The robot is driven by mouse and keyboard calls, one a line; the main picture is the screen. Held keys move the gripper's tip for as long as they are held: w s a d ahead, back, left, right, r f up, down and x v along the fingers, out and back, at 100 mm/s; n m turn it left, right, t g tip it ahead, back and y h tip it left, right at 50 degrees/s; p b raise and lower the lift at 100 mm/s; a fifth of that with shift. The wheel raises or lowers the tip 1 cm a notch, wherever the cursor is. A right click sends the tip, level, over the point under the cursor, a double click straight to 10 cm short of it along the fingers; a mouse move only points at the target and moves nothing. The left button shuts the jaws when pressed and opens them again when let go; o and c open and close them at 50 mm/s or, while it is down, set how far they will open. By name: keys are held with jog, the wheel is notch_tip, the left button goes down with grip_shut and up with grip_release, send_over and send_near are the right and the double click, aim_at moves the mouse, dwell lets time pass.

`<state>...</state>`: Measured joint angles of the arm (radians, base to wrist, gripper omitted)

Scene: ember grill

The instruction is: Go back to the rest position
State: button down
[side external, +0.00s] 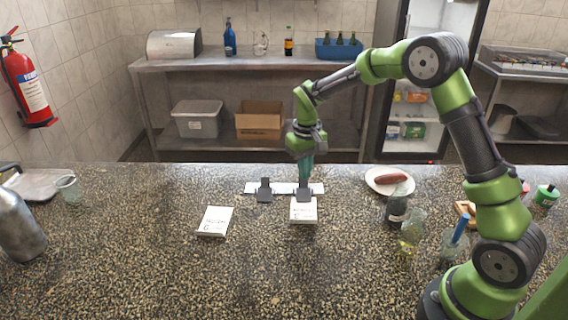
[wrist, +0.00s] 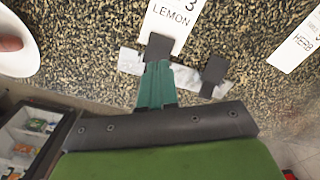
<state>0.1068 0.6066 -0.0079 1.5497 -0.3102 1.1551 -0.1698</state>
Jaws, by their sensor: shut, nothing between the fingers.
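My gripper (side external: 305,176) points down over the counter, just behind the right dark piece (side external: 304,190) on a white strip (side external: 284,188). In the wrist view its teal fingers (wrist: 157,66) are together and hold nothing. The tips overlap the edge of a dark piece (wrist: 158,47) in that view; I cannot tell whether they touch it. A white card block marked "LEMON" (wrist: 170,18) adjoins that piece and also shows in the side view (side external: 303,213).
A second card block (side external: 215,221) lies to the left, and another dark piece (side external: 264,190) on the strip. A plate with a sausage (side external: 389,181), a dark jar (side external: 397,207) and glasses (side external: 411,230) stand to the right. The counter's front left is mostly clear.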

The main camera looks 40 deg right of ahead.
jog(key=s+a+r+t+y, duration=0.1)
jog(key=s+a+r+t, duration=0.2)
jog(key=s+r, duration=0.5)
jog(key=s+a+r+m+t+y, duration=0.1)
jog(key=s+a+r+t, duration=0.3)
jog(key=s+r, duration=0.4)
jog(key=s+a, duration=0.1)
jog(key=s, duration=0.6)
jog(key=shift+s+a+r, duration=0.25)
jog(key=shift+a+r, duration=0.05)
jog(key=shift+r, duration=0.1)
